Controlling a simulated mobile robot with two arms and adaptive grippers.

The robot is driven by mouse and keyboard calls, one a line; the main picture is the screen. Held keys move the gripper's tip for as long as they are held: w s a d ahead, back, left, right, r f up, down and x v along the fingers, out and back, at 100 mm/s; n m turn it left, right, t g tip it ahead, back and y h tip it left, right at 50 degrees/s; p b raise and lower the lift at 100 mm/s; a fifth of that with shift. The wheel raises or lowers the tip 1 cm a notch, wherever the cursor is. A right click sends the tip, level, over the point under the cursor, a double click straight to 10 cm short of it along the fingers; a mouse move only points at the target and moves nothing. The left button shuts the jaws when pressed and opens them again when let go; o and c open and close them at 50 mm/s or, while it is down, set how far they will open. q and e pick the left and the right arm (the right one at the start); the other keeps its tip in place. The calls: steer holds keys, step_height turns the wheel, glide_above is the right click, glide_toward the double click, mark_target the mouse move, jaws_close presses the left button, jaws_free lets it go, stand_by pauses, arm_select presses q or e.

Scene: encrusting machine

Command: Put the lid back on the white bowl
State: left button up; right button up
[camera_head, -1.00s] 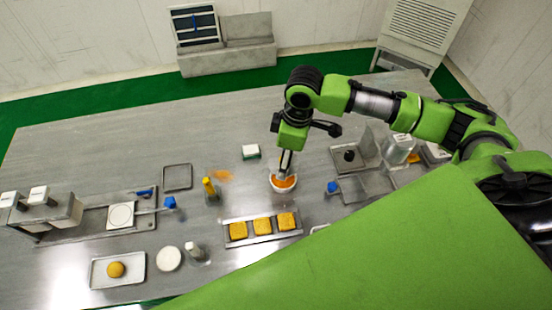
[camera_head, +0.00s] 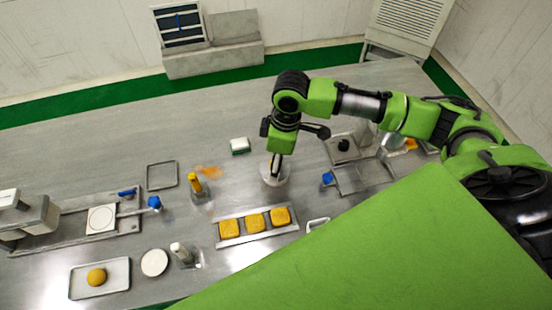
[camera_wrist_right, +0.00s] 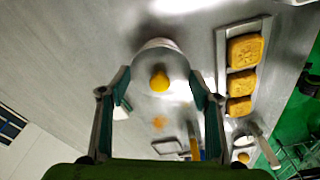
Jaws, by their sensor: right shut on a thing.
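The white bowl (camera_head: 276,183) stands on the table below my right gripper (camera_head: 274,164). A pale round lid covers its top in the head view, and the orange contents are not visible there. The white bowl's rim (camera_wrist_right: 157,44) shows just beyond the lid. Whether the lid rests fully on the rim cannot be told. My left gripper is not in view.
A metal tray (camera_head: 246,238) with yellow blocks lies in front of the bowl. A yellow-topped bottle (camera_head: 197,190) stands to its left, and a small white-green block (camera_head: 240,146) behind. Metal trays (camera_head: 362,176) lie to the right.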

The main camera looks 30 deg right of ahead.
steer(key=shift+p, duration=1.2)
stand_by(1.1)
steer(key=shift+f+p, duration=0.2)
steer(key=shift+p, duration=0.3)
stand_by(0.9)
steer(key=shift+p, duration=0.55)
stand_by(0.3)
stand_by(0.4)
steer(key=o, duration=1.5)
steer(key=shift+r+p, duration=3.55)
steer(key=shift+p, duration=0.7)
